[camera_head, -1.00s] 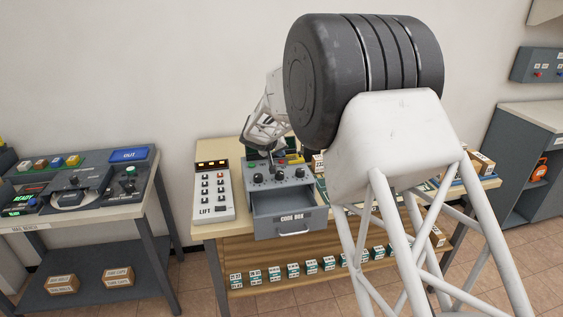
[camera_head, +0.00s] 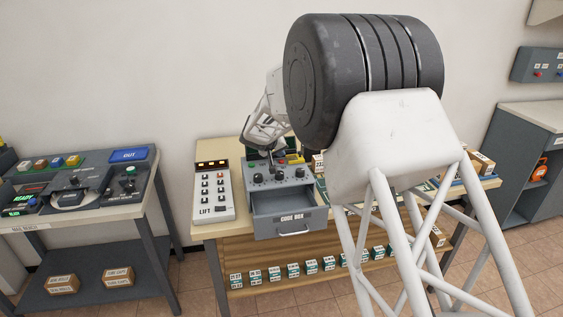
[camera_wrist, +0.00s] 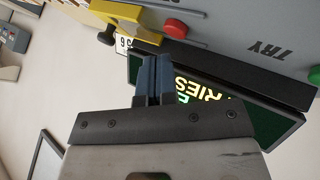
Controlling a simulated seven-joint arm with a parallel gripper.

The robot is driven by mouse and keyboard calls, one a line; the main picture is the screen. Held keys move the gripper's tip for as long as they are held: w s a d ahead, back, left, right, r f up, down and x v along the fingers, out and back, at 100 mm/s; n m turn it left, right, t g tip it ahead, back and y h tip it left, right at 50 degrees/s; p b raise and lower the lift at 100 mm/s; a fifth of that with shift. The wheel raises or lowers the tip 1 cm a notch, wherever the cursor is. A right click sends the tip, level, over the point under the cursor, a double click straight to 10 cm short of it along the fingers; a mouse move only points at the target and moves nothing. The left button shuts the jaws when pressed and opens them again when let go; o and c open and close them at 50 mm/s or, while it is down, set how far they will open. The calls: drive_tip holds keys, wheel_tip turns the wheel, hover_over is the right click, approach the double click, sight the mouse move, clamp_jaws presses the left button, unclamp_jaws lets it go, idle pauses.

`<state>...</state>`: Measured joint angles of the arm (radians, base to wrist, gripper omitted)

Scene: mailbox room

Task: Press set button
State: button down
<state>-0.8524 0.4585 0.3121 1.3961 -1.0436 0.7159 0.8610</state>
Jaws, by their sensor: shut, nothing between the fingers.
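The grey code box (camera_head: 290,217) stands on the middle table, with its drawer front labelled CODE BOX and several black knobs on its top. No label reading SET can be made out. In the wrist view a red button (camera_wrist: 176,28) sits on the grey panel (camera_wrist: 225,28), and part of a green button (camera_wrist: 315,76) shows at the right edge. The word TRY is written between them. My gripper (camera_wrist: 153,58) is shut and empty, its blue fingertips just short of the panel and below the red button in the picture. In the head view my arm partly hides the box's rear.
A yellow block (camera_wrist: 104,18) and a lit display (camera_wrist: 195,95) lie close to my fingers. The white LIFT panel (camera_head: 213,192) stands left of the box. The drawer sticks out in front. Another console (camera_head: 75,188) is at left.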

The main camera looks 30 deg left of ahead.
sight(280, 160)
drive_tip(key=shift+f, duration=0.85)
idle(1.6)
drive_tip(key=shift+r, duration=0.8)
drive_tip(key=shift+r, duration=0.15)
drive_tip(key=shift+r, duration=2.4)
